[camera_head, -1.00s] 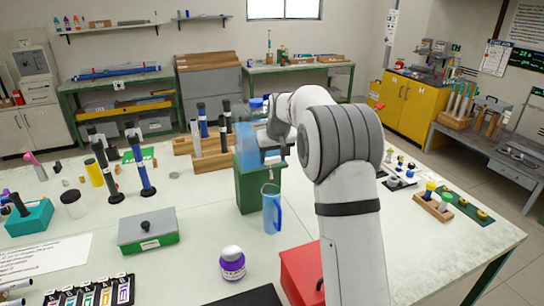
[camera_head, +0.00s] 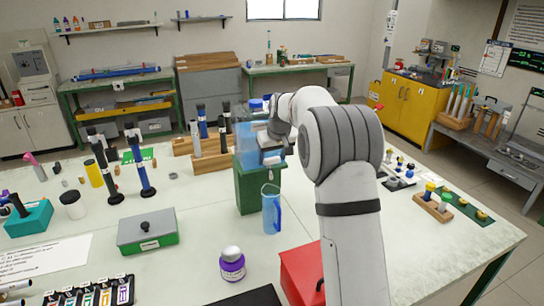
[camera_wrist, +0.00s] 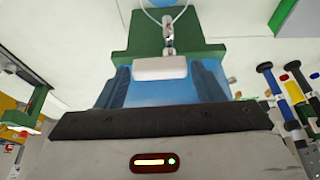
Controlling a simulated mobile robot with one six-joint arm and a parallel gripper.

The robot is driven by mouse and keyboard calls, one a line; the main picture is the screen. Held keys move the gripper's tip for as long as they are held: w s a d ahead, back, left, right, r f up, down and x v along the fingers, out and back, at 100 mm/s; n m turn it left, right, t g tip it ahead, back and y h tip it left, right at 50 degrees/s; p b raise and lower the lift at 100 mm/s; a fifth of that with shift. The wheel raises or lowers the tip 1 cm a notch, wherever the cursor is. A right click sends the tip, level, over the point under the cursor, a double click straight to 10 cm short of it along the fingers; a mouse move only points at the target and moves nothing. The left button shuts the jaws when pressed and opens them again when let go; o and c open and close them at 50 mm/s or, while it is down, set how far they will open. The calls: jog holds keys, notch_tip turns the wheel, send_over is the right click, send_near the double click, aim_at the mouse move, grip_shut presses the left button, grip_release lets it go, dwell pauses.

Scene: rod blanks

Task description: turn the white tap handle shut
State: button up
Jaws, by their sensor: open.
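The white tap handle (camera_wrist: 160,68) is a small pale block in the wrist view, lying crosswise in front of a metal tap (camera_wrist: 168,30). The tap belongs to a translucent blue tank (camera_head: 245,150) on a green stand (camera_head: 247,190). My gripper (camera_wrist: 160,80) is open, with one dark finger on each side of the handle. The gaps look narrow; I cannot tell whether either finger touches it.
A blue pitcher (camera_head: 271,210) stands on the table in front of the green stand. A purple-labelled jar (camera_head: 232,265) and a red box (camera_head: 302,274) are nearer. A wooden rack with upright rods (camera_head: 212,160) stands just left of the tank. The table between jar and pitcher is clear.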

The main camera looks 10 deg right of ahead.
jog(key=b+v, duration=0.1)
jog(key=v, duration=0.6)
jog(key=shift+r, duration=0.35)
jog(key=shift+s, duration=0.15)
jog(key=s+r+m, duration=0.1)
jog(key=s, duration=1.9)
jog(key=s+f, duration=0.4)
jog(key=s, duration=0.6)
jog(key=s+f+m+g+h, duration=0.1)
jog(key=s+f, duration=0.3)
jog(key=s, duration=0.7)
jog(key=shift+f, duration=0.3)
